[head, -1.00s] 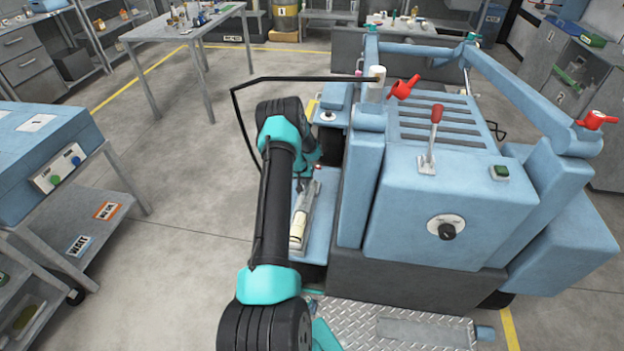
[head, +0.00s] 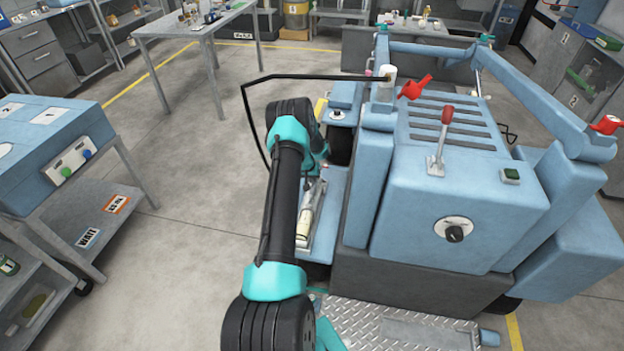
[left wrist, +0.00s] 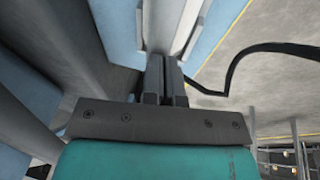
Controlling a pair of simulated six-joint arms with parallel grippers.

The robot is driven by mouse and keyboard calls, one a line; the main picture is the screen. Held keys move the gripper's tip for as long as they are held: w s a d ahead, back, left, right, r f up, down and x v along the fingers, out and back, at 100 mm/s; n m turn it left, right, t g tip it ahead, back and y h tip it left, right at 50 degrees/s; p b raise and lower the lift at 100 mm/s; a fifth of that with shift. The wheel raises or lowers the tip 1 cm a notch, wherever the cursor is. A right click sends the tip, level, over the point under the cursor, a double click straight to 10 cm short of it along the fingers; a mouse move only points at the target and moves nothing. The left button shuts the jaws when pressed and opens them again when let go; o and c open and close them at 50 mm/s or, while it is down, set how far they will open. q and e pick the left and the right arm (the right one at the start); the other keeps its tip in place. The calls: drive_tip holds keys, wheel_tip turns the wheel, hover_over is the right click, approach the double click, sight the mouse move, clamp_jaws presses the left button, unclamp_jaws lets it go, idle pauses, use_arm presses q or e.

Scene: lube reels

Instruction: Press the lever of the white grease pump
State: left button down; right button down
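The white grease pump (head: 305,222) lies along the blue side ledge of the machine in the head view, partly hidden behind my left arm. Its lever cannot be made out clearly there. My left gripper is at the far end of that arm, mostly hidden by the wrist in the head view. In the left wrist view its two dark fingers (left wrist: 164,78) are close together, with only a thin gap and nothing clearly held. A pale grey-white part (left wrist: 172,25), seemingly of the pump, is just beyond the fingertips; contact cannot be told. My right gripper is not in view.
The blue machine body (head: 465,215) stands right of the arm, with a red-tipped lever (head: 441,140) and red valve handles (head: 414,87). A blue box on a cart (head: 50,150) stands left; open floor lies between.

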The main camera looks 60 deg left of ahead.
use_arm(q)
drive_tip(key=w+a+v, duration=0.1)
drive_tip(key=a+v, duration=0.1)
drive_tip(key=v, duration=1.1)
drive_tip(key=shift+w+r, duration=0.2)
drive_tip(key=shift+r, duration=0.4)
